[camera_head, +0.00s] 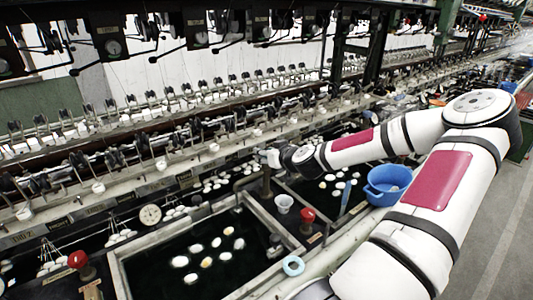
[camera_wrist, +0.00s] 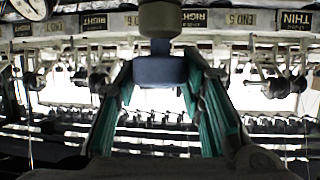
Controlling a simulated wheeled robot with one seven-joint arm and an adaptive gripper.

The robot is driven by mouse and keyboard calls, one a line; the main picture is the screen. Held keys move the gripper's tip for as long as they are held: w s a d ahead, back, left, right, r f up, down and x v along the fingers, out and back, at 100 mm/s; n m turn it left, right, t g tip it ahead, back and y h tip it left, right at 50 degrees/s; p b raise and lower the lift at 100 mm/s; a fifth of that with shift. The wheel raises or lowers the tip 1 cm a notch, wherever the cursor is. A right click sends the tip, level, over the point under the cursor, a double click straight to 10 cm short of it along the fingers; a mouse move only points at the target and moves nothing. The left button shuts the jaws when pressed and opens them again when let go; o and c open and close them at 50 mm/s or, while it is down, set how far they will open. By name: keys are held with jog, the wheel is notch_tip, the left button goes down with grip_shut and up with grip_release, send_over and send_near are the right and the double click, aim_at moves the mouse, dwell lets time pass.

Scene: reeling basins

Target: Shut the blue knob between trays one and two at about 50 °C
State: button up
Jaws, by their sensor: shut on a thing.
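The blue knob (camera_wrist: 160,71) is a dark blue-grey block on a brownish stem (camera_wrist: 160,20) in the wrist view. My gripper (camera_wrist: 159,75) has its teal-padded fingers on both sides of it, shut on it. In the head view my gripper (camera_head: 268,159) is at the far end of my outstretched arm, above a dark upright post (camera_head: 266,182) by the tray divider; the knob itself is hidden or too small to tell there. A round dial gauge (camera_head: 150,214) is on the front rail; its reading is too small to make out.
A dark water tray (camera_head: 165,270) with several white cocoons lies below. Reeling spindles line the back.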

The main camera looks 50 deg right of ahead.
jog(key=shift+a+r+m+h, duration=0.1)
jog(key=shift+m+h, duration=0.2)
jog(key=shift+h, duration=0.1)
jog(key=shift+w+m+g+h+p, duration=0.1)
jog(key=shift+m+g+h+p, duration=0.3)
jog(key=shift+m+h, duration=0.15)
jog(key=shift+w+m+g+h, duration=0.1)
jog(key=shift+m+g+h, duration=0.4)
jog(key=shift+m+h, duration=0.3)
jog(key=m+g+h+b, duration=0.2)
jog(key=m+b, duration=0.1)
jog(key=b, duration=0.1)
jog(key=shift+g+h, duration=0.35)
jog(key=shift+g, duration=0.05)
jog(key=shift+m+b, duration=0.35)
jog(key=shift+s+m+g+h+b, duration=0.2)
jog(key=shift+m+g+h+b, duration=0.2)
jog(key=shift+g, duration=0.2)
jog(key=o, duration=1.2)
jog(key=shift+c, duration=0.2)
